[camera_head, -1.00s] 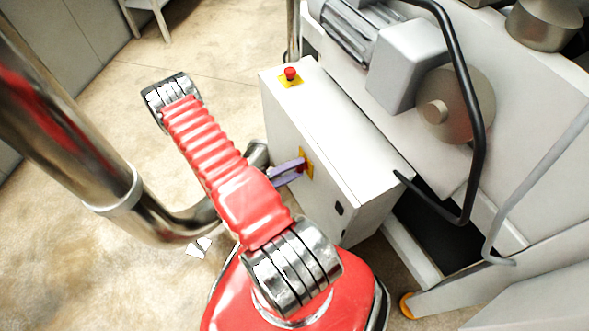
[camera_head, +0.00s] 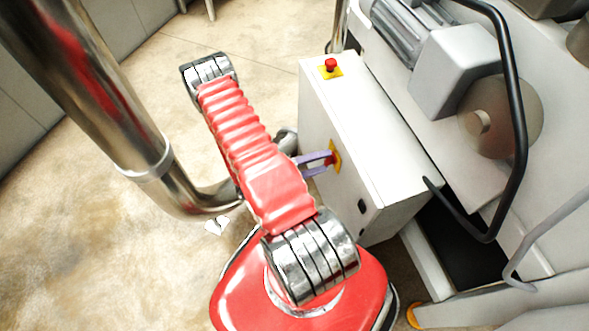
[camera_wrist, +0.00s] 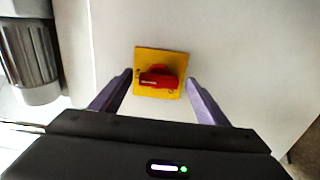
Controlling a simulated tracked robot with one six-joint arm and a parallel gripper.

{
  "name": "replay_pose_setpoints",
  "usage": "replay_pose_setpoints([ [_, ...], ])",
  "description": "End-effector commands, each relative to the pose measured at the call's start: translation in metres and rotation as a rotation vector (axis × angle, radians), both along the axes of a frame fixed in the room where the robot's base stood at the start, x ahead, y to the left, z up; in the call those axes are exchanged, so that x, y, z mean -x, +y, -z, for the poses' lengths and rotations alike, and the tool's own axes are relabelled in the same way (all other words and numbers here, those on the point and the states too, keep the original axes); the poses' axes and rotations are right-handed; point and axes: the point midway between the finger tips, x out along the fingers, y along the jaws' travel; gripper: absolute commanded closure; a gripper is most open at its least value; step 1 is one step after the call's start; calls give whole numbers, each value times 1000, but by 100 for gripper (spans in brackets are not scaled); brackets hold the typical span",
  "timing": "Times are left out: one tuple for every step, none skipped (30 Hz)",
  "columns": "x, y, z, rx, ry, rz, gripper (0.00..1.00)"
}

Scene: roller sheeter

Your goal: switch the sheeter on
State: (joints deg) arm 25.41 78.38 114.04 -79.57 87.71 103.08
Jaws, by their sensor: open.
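The sheeter's white control box (camera_head: 338,140) stands right of my arm in the head view. On its side is a red rotary switch on a yellow square plate (camera_head: 337,157). In the wrist view the red switch handle (camera_wrist: 158,81) lies roughly horizontal on its yellow plate (camera_wrist: 172,54). My gripper (camera_wrist: 158,88) is open, with a purple finger on each side of the switch. The gap to the handle is hard to judge. In the head view my gripper (camera_head: 318,163) points at the switch, partly hidden by my arm.
A red mushroom button on a yellow plate (camera_head: 330,67) sits on top of the box. The sheeter's motor housing (camera_head: 452,70) and a bent black bar (camera_head: 515,130) stand to the right. A shiny metal post (camera_head: 100,100) rises at left. Floor is open at lower left.

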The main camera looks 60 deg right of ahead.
Motion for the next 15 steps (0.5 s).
replay_pose_setpoints([
  [-4, 3, 0, 1, -1, -4, 31],
  [-6, 6, 0, 1, -1, -4, 31],
  [-8, 9, 0, 1, -1, -4, 31],
  [-10, 12, 0, 1, -1, -4, 31],
  [-12, 15, 0, 0, 0, -5, 31],
  [-15, 19, 0, 0, 0, -4, 31],
  [-17, 22, 0, 0, 0, -5, 31],
  [-20, 25, 0, 0, 0, -5, 31],
  [-22, 29, 0, 0, 0, -4, 31],
  [-25, 32, 0, 0, 0, -5, 31],
  [-27, 36, 0, 0, 0, -5, 31],
  [-29, 40, 0, 0, -1, -4, 31],
  [-32, 43, 1, 0, -1, -5, 31],
  [-35, 46, 1, 0, -1, -4, 31],
  [-38, 50, 1, 0, -1, -4, 31],
])
